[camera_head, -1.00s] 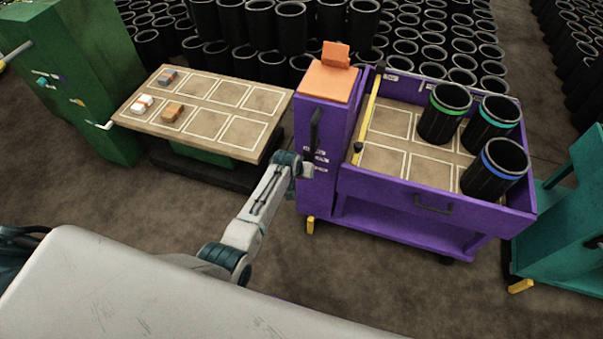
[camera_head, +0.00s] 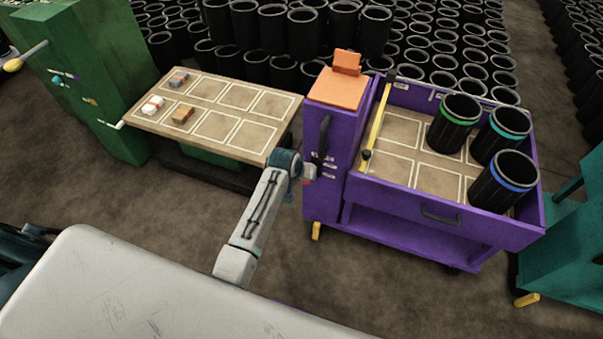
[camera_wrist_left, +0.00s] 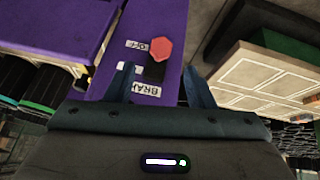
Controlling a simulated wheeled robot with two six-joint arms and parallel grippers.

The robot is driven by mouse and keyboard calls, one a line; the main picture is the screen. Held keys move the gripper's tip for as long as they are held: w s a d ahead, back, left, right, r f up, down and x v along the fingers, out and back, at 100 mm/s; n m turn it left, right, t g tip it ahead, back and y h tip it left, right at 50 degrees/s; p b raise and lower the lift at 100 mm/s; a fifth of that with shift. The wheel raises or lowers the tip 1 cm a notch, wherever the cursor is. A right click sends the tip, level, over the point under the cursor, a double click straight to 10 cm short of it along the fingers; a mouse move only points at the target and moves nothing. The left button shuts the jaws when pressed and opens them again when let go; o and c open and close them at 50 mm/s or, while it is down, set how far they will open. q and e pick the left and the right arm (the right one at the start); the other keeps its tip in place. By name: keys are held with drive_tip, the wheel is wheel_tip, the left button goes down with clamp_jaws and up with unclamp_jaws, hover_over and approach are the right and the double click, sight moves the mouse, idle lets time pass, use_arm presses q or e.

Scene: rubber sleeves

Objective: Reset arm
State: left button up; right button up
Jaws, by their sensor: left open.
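My left arm reaches from the lower middle to the side panel of the purple cart (camera_head: 420,208) in the head view. My left gripper (camera_wrist_left: 160,84) is open in the left wrist view, its two fingers apart and pointing at the panel. A red knob (camera_wrist_left: 161,49) on a black lever shows beyond the gap between the fingers. White labels reading OFF and what looks like BRAKE lie beside it. The fingers do not appear to hold the lever; whether they touch it cannot be told. In the head view my wrist mostly hides the fingers. My right gripper is not in view.
The cart's tray holds three black sleeves with green (camera_head: 454,121), teal (camera_head: 501,132) and blue (camera_head: 503,182) bands. A table (camera_head: 222,112) with marked squares and small blocks stands left of it. A green cabinet (camera_head: 88,70) is far left, a teal cart (camera_head: 562,262) at right.

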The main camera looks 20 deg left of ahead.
use_arm(q)
drive_tip(key=shift+s+r, duration=0.3)
drive_tip(key=shift+r, duration=0.25)
drive_tip(key=shift+a+f, duration=0.1)
drive_tip(key=shift+f, duration=0.05)
drive_tip(key=s+a+f+g+y, duration=0.1)
drive_tip(key=s+a+f, duration=0.2)
drive_tip(key=s+f, duration=0.95)
drive_tip(key=s+a+f+g, duration=0.2)
drive_tip(key=s+f, duration=0.8)
drive_tip(key=f, duration=0.5)
drive_tip(key=s+a+f, duration=0.2)
drive_tip(key=s+f, duration=0.1)
drive_tip(key=s, duration=0.7)
drive_tip(key=s+a+f+m+g, duration=0.1)
drive_tip(key=s+f, duration=0.3)
drive_tip(key=s, duration=0.7)
drive_tip(key=s+a+f+y, duration=0.1)
drive_tip(key=s+a+f, duration=0.2)
drive_tip(key=s, duration=0.7)
drive_tip(key=shift+s+f+g, duration=0.3)
drive_tip(key=shift+f, duration=0.2)
drive_tip(key=shift+c, duration=0.4)
